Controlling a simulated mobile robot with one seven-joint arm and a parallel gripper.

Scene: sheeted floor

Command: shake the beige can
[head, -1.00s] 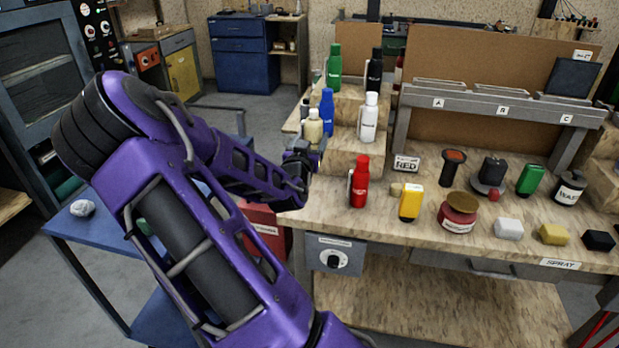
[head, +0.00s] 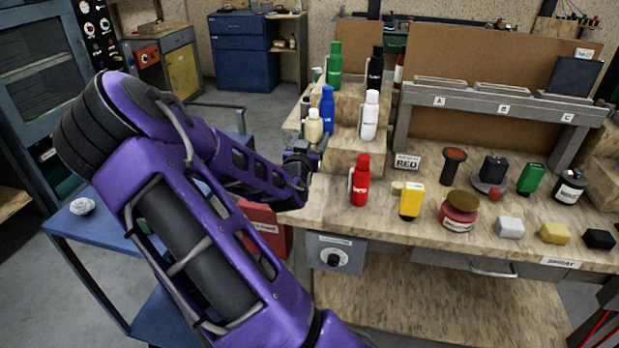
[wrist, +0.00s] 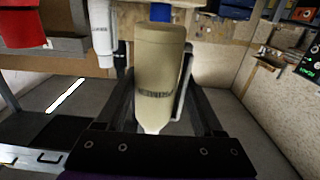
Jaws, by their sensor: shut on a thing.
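The beige can (head: 313,127) is near the left end of the workbench in the head view, in front of the blue can and left of the white can. In the wrist view the beige can (wrist: 159,75) fills the middle, with dark lettering on its side. My gripper (head: 300,150) reaches it from the front left, and its dark fingers (wrist: 165,105) lie on either side of the can, shut on it. I cannot tell whether the can's base touches a step.
The red can (head: 360,182) stands close by on the right. The blue can (head: 327,110), white can (head: 369,116), green can (head: 335,66) and black can (head: 375,72) stand on wooden steps behind. Several blocks and jars spread to the right. Open floor lies behind on the left.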

